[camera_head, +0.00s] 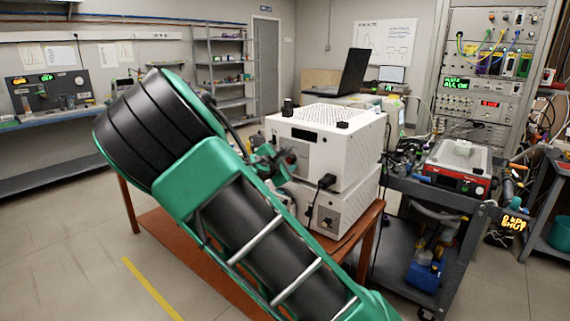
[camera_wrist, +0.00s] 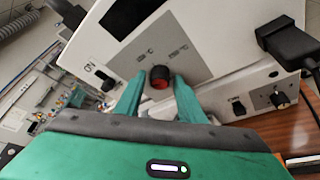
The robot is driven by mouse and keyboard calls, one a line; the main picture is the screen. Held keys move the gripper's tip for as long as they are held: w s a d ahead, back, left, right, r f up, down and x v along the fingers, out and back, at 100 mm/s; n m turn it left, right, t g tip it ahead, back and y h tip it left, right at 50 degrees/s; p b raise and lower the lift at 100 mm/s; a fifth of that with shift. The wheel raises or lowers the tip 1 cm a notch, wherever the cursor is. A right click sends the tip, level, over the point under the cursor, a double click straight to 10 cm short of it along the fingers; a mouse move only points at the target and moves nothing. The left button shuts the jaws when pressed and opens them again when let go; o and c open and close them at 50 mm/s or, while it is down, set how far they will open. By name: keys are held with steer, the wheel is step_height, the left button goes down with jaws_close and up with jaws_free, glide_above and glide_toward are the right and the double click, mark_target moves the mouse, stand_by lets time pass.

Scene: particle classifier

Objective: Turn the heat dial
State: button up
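A round black dial with a red face (camera_wrist: 160,73) sits on the grey front panel of a white box (camera_wrist: 215,40). The same white box stands in the middle of the head view (camera_head: 350,140). In the wrist view my gripper (camera_wrist: 160,82) is open, with one green finger on each side of the dial. The fingertips are close to the dial; I cannot tell whether they touch it. The dial is not clear in the head view, where my arm hides part of the box front.
A second white box (camera_head: 345,205) with a black knob (camera_wrist: 280,99) stands below. A black plug (camera_head: 326,181) sticks out to the right of the dial. The boxes stand on an orange-brown table (camera_head: 365,230). A dark cart (camera_head: 440,200) stands close on the right.

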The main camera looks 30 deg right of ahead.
steer(key=c, duration=0.7)
steer(key=shift+c, duration=0.2)
steer(key=shift+s+d+f+m+t, duration=0.15)
steer(key=shift+m+t, duration=0.45)
steer(key=shift+m, duration=0.6)
steer(key=m, duration=0.1)
steer(key=m+t, duration=0.1)
steer(key=shift+f+m+h, duration=0.2)
steer(key=shift+m+h, duration=0.2)
steer(key=m+t, duration=0.1)
steer(key=m, duration=0.2)
steer(key=shift+f+h, duration=0.15)
steer(key=shift+h, duration=0.25)
steer(key=shift+f+m+t+h, duration=0.15)
steer(key=shift+m+h, duration=0.15)
steer(key=shift+m, duration=0.7)
steer(key=shift+m+t+h, duration=0.15)
steer(key=shift+m+h, duration=0.15)
steer(key=shift+m, duration=0.7)
